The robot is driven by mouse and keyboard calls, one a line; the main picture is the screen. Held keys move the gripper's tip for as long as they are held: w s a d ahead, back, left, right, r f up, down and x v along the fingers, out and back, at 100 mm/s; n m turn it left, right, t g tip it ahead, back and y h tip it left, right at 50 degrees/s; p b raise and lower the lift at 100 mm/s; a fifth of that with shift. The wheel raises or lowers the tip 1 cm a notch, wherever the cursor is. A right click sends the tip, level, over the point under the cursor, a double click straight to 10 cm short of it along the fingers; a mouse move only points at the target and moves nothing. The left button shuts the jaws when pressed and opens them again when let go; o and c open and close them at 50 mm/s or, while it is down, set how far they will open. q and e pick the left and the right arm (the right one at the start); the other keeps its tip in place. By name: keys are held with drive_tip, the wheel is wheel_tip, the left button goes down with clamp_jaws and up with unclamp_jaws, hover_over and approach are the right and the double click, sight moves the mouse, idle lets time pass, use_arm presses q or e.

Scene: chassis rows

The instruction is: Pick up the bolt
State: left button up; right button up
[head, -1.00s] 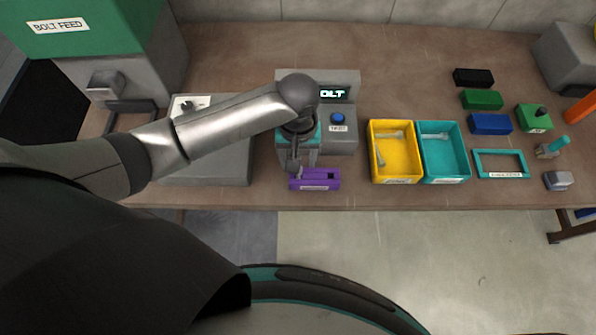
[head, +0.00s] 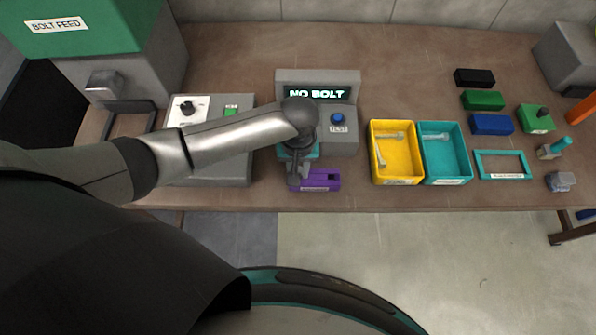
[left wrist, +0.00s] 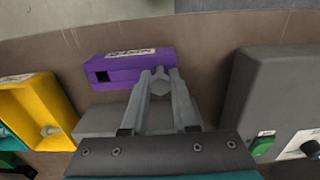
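A grey hex-headed bolt (left wrist: 159,85) shows between my left fingertips in the left wrist view, over the near edge of a purple block (left wrist: 130,64). My left gripper (left wrist: 160,76) appears shut on it, with a finger against each side. Whether the bolt's lower end still touches the block is hidden. In the head view my left gripper (head: 299,181) is at the left end of the purple block (head: 322,181), and the bolt is hidden there by the hand. My right gripper is not in view.
A grey tester (head: 342,140) behind the block has a display (head: 316,94) reading "NO BOLT" and a blue button. Yellow (head: 396,181) and teal (head: 444,181) trays to its right hold bolts. A grey control box (head: 220,175) is to the left. The table's front edge is close.

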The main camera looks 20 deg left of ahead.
use_arm(q)
clamp_jaws()
idle(0.3)
wheel_tip(320, 180, up, 20)
drive_tip(key=p, duration=0.3)
idle(0.3)
drive_tip(key=shift+p, duration=0.95)
